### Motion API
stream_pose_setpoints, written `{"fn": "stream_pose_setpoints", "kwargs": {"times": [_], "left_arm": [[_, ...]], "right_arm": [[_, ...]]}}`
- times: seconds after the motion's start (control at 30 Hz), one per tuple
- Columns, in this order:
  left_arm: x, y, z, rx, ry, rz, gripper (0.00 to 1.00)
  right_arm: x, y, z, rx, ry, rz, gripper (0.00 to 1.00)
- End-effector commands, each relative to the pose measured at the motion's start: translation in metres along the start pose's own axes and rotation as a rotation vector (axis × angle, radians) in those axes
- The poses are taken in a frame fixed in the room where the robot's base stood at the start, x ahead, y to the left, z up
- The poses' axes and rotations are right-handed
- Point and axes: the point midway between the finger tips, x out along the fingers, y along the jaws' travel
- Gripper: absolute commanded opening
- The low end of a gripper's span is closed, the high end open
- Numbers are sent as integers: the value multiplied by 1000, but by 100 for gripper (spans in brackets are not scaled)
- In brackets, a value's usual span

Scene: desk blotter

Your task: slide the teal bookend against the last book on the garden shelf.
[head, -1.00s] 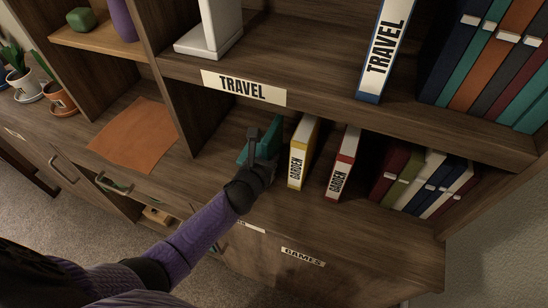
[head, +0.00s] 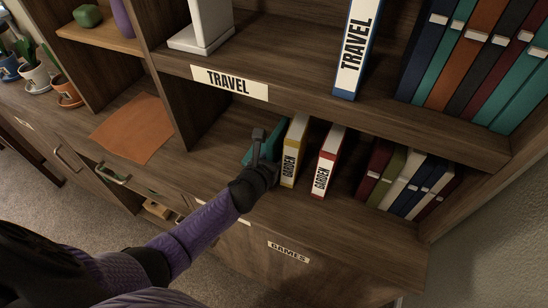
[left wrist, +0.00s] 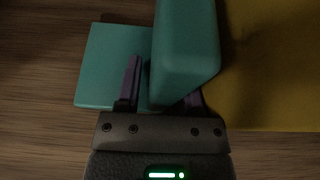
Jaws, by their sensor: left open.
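The teal bookend (head: 273,143) stands on the lower shelf, just left of the yellow garden book (head: 296,150). In the left wrist view its upright (left wrist: 186,40) rises beside its flat base (left wrist: 110,65). My left gripper (head: 260,137) is open, with its fingers (left wrist: 162,88) on either side of the upright. The yellow surface (left wrist: 275,70) lies close on the right, across a dark strip; I cannot tell whether bookend and book touch. A red garden book (head: 328,160) stands right of the yellow one. My right gripper is not in view.
Several more books (head: 410,180) stand at the right of the lower shelf. The upper shelf, with its TRAVEL label (head: 230,82), overhangs this bay. A divider stands at the left, with an orange mat (head: 133,128) beyond it.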

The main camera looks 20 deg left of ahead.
Motion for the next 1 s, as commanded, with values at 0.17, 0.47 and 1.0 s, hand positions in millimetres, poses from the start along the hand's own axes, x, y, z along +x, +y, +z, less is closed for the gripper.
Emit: {"fn": "stream_pose_setpoints", "kwargs": {"times": [0.17,0.47,1.0], "left_arm": [[0,0,0,0,0,0,67],[-19,0,3,0,1,0,67],[-99,0,1,0,-1,0,67]], "right_arm": [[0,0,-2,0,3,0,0],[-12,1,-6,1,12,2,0],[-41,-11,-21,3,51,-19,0]]}}
